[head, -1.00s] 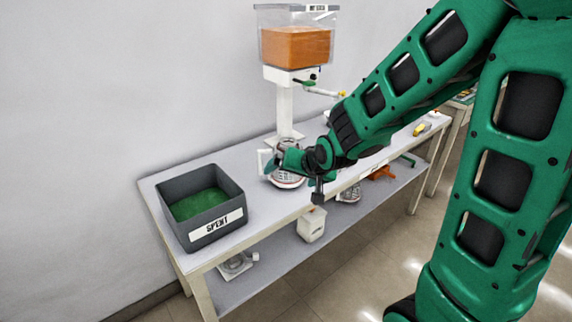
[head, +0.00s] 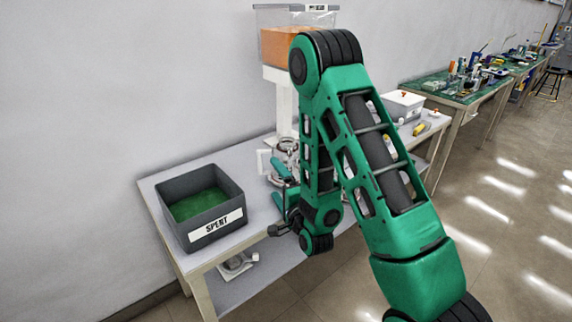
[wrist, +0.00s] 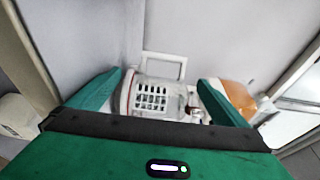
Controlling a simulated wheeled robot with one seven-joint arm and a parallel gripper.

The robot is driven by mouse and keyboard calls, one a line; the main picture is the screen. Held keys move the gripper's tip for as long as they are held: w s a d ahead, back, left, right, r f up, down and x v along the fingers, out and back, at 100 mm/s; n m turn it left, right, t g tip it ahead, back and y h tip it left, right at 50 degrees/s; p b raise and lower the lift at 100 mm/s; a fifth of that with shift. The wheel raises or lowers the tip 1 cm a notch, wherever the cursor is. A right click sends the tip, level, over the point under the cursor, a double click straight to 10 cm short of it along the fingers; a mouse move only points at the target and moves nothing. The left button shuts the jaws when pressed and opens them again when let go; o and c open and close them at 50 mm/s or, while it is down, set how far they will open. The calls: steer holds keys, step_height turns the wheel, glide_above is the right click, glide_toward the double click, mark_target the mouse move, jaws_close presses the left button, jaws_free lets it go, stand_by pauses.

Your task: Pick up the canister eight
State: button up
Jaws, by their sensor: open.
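A canister (head: 286,152) with a clear body and a white square handle (head: 264,162) stands on the bench, partly hidden by my arm in the head view. No number is readable on it. In the wrist view the canister (wrist: 155,97) shows a white slotted grille and a pale ring, with its handle beyond. My gripper (wrist: 160,80) is open, one green finger to each side of the canister; contact cannot be told.
A grey bin marked SPENT (head: 204,210) with a green bottom stands at the left of the bench (head: 160,184). A hopper with orange contents (head: 275,45) rises behind my arm. A white pump part (head: 238,264) lies on the lower shelf.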

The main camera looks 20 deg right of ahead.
mark_target(266, 172)
steer(key=w, duration=1)
steer(key=shift+w+a+r, duration=0.15)
steer(key=shift+w+r, duration=0.15)
steer(key=shift+w, duration=0.1)
steer(key=c, duration=1.3)
